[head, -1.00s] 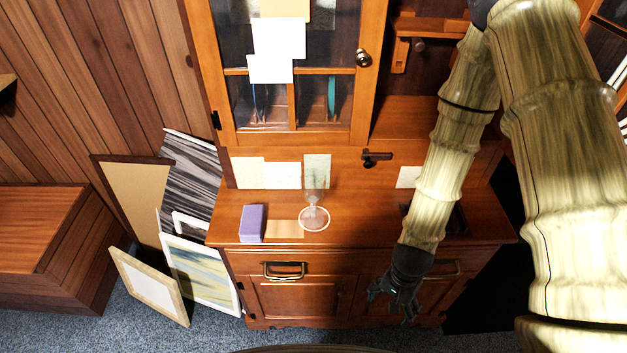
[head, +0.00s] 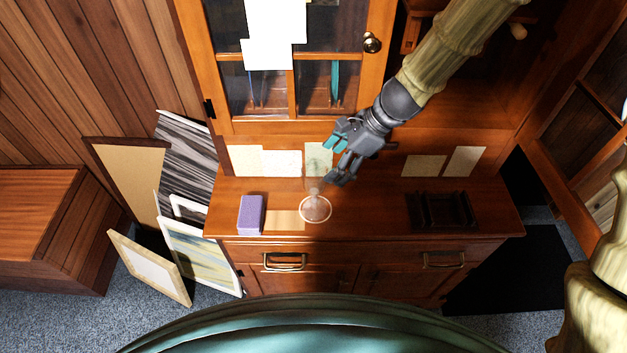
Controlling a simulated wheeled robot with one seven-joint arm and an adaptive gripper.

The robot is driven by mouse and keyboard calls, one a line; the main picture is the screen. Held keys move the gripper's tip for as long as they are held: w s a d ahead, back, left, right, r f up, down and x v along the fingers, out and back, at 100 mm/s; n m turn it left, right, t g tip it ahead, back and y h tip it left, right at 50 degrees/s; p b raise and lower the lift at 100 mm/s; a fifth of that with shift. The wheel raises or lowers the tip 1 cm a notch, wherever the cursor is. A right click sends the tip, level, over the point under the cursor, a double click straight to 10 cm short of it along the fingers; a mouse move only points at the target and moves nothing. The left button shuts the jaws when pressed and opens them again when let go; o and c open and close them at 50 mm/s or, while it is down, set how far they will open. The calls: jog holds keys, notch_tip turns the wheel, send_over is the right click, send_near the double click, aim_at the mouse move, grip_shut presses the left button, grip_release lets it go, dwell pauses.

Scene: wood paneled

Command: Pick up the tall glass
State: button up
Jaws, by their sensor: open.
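The tall glass (head: 315,207) is clear, with a round foot. It stands upright on the wooden cabinet top (head: 370,222), near the middle. My gripper (head: 334,162) is open, with its dark fingers and teal pads pointing down and left. It is just above and to the right of the glass's upper part. The upper part of the glass is faint and partly overlapped by the fingers. I cannot tell whether they touch it.
A purple block (head: 251,214) stands left of the glass, with a tan paper (head: 285,220) between them. A dark tray (head: 444,210) lies at the right. The glass-paned door (head: 230,127) rises behind. Framed pictures (head: 148,268) lean at the left.

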aim_at(314, 192)
jog(key=shift+p+x, duration=1.15)
jog(key=shift+x, duration=3.55)
jog(key=shift+d, duration=0.1)
jog(key=c, duration=1.3)
